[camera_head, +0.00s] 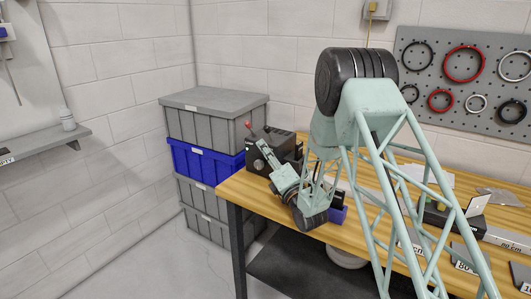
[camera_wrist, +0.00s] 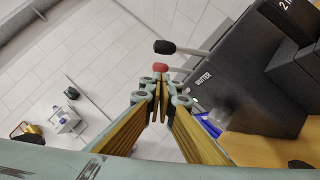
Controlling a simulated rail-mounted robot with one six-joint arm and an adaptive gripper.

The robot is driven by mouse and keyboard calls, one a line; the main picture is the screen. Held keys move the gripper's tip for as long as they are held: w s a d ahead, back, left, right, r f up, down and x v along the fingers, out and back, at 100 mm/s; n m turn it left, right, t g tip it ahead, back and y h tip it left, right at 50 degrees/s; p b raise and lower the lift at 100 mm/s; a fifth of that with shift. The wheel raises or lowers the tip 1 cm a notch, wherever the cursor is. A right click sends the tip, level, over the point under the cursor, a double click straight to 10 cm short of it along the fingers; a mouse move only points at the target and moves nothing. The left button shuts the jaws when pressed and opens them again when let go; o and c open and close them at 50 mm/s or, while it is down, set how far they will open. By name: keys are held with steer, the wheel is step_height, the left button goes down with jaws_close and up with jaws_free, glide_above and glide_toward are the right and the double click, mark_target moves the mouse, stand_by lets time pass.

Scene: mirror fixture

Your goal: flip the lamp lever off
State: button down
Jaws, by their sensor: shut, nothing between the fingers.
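A dark control box (camera_wrist: 232,72) carries two levers on the side facing my gripper. One lever has a black knob (camera_wrist: 165,47) and the other a red knob (camera_wrist: 160,68). A partly hidden label ending in "UTTER" is near the red lever; I cannot read which one is the lamp lever. In the head view, the red knob (camera_head: 248,124) sticks up left of the box (camera_head: 287,143). My gripper (camera_wrist: 160,80) is shut and empty, its fingertips close to the red knob; contact cannot be told. It is beside the box in the head view (camera_head: 261,146).
The box stands at the left end of a wooden workbench (camera_head: 238,191). Grey and blue crates (camera_head: 203,163) are stacked just left of the bench. A pegboard with rings (camera_head: 460,85) hangs behind. My arm hides part of the bench.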

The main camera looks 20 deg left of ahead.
mark_target(250, 126)
steer(key=shift+b+x, duration=0.75)
steer(key=shift+x, duration=4)
steer(key=shift+w+d, duration=0.1)
